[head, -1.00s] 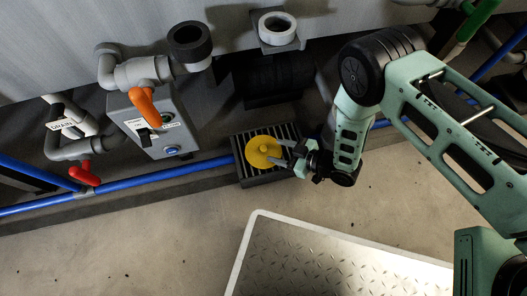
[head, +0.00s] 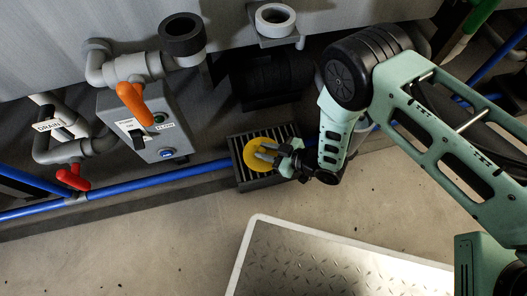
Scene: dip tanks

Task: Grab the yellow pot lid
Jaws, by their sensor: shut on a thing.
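The yellow pot lid (head: 253,157) is a round disc over the dark slatted grate at floor level, in the middle of the head view. My gripper (head: 266,153) reaches it from the right, with its grey fingers shut on the lid near its middle. The fingers cover part of the lid. The lid looks tilted, with its right part hidden behind the fingers. I cannot tell how far it is clear of the grate.
The dark slatted grate (head: 245,183) lies against the wall. A metal tread plate (head: 330,265) lies in front.

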